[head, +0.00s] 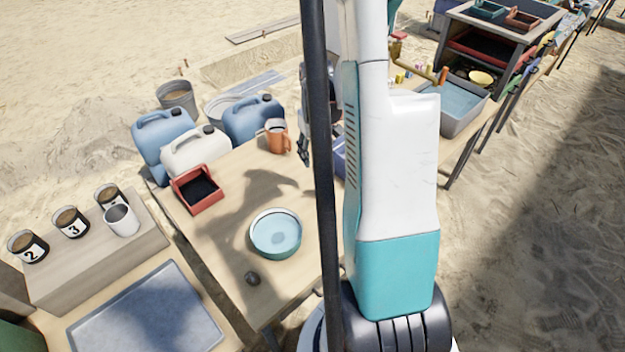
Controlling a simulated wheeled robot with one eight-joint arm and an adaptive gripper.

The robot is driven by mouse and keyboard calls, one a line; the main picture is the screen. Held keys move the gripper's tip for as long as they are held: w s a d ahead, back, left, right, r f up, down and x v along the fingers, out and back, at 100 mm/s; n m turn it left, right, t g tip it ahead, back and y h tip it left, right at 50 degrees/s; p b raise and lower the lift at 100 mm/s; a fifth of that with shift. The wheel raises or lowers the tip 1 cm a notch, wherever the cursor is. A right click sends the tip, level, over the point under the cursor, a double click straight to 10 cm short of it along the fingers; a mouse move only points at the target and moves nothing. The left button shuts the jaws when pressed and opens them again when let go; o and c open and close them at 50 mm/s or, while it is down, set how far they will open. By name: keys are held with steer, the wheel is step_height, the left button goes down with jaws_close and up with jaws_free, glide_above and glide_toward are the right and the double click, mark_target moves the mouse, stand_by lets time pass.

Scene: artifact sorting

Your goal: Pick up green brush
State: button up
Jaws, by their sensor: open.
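I cannot make out a green brush in the head view; my arm and a dark vertical pole block the middle of the picture. My gripper (304,152) shows only in part, as dark fingers just left of the pole. It is open, above the far part of the wooden table (222,262), to the right of an orange mug (277,136). I see nothing between the fingers. A blue bin (340,158) is partly hidden behind the pole and my arm.
A teal-lined bowl (275,233), a dark stone (253,278) and a red tray (197,188) stand on the table. Several jugs (196,152) line its back left. Numbered cups (70,222) stand at left. A grey water basin (455,105) is at right.

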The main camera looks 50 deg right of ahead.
mark_target(322, 178)
steer(key=f+b, duration=0.1)
steer(key=f, duration=0.2)
steer(key=d+f, duration=0.1)
steer(key=f, duration=0.1)
steer(key=s+d+f+b, duration=0.1)
steer(key=f, duration=0.2)
steer(key=shift+f+b, duration=0.35)
steer(key=shift+d+f+b, duration=0.15)
steer(key=shift+f+b, duration=1.3)
steer(key=shift+f, duration=1.75)
steer(key=shift+c, duration=0.6)
steer(key=c, duration=1)
